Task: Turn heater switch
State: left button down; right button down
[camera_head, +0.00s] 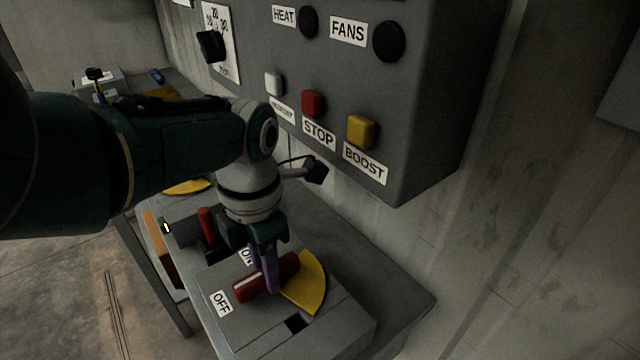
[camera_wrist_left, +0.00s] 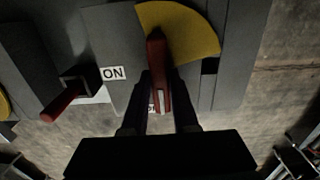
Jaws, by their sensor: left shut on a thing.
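A switch with a red handle (camera_head: 246,290) and a yellow quarter-disc plate (camera_head: 308,285) sits on a grey box on the bench. An ON label (camera_head: 246,257) and an OFF label (camera_head: 220,302) are beside the handle. My left gripper (camera_head: 268,284) comes down from above and is shut on the red handle. In the left wrist view the handle (camera_wrist_left: 157,52) lies between the two fingers (camera_wrist_left: 161,80), and the ON label (camera_wrist_left: 113,73) is to its left. The handle partly covers another label there. No label naming this switch as the heater is readable. My right gripper is not in view.
A second switch with a red lever (camera_head: 206,222) stands just left of the gripper. A grey control panel (camera_head: 430,110) with several buttons and knobs hangs on the wall above, close to my left arm. Open floor (camera_head: 70,280) lies left of the bench.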

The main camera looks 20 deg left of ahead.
pick_arm(q)
jog(key=c, duration=0.7)
grip_release()
